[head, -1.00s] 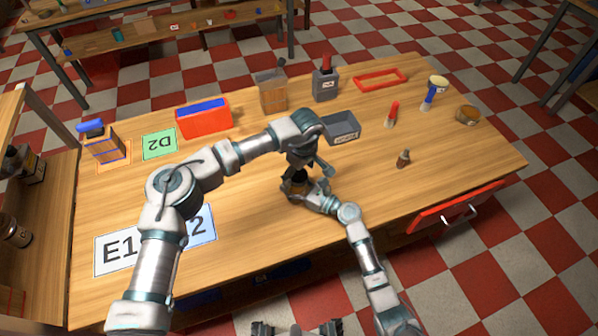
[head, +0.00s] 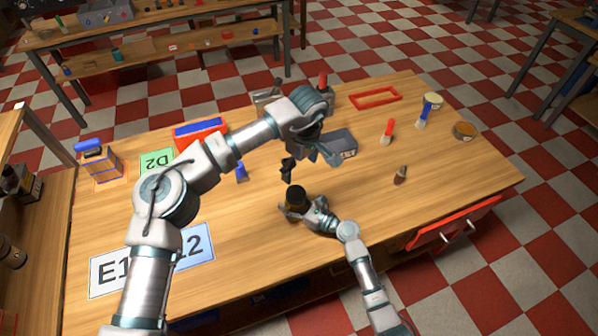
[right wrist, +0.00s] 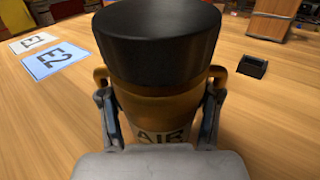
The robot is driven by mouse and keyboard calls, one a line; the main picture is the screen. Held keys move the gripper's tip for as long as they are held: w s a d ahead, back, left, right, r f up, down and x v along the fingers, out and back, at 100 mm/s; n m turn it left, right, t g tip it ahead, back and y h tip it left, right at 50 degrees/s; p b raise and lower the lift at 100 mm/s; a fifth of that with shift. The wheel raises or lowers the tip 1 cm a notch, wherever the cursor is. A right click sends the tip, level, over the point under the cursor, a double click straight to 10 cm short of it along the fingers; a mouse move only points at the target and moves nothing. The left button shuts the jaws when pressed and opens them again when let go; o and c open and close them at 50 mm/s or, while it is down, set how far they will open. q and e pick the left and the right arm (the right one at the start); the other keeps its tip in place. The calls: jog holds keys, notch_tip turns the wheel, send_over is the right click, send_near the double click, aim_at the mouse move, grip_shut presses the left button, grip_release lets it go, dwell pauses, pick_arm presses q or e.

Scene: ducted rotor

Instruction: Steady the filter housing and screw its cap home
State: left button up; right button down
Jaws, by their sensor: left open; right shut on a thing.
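The filter housing is an amber-brown body with side lugs and an "AIR" label (right wrist: 160,110) in the right wrist view. Its wide black cap (right wrist: 158,45) sits on top and looks level; whether it is fully seated I cannot tell. In the head view the cap (head: 295,194) shows dark, and the housing stands upright on the table. My right gripper (head: 294,211) is shut on the housing, one finger on each side below the lugs. My left gripper (head: 287,173) is open and empty, a little above the cap and apart from it. The cap's thread is hidden.
A grey bin (head: 341,143) stands behind the left gripper. Cards (head: 115,272) lie front left. The wood around the housing is mostly clear.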

jog(key=shift+c, duration=0.8)
grip_release()
jog(key=v, duration=1.2)
jog(key=shift+d, duration=0.15)
jog(key=shift+f, duration=0.1)
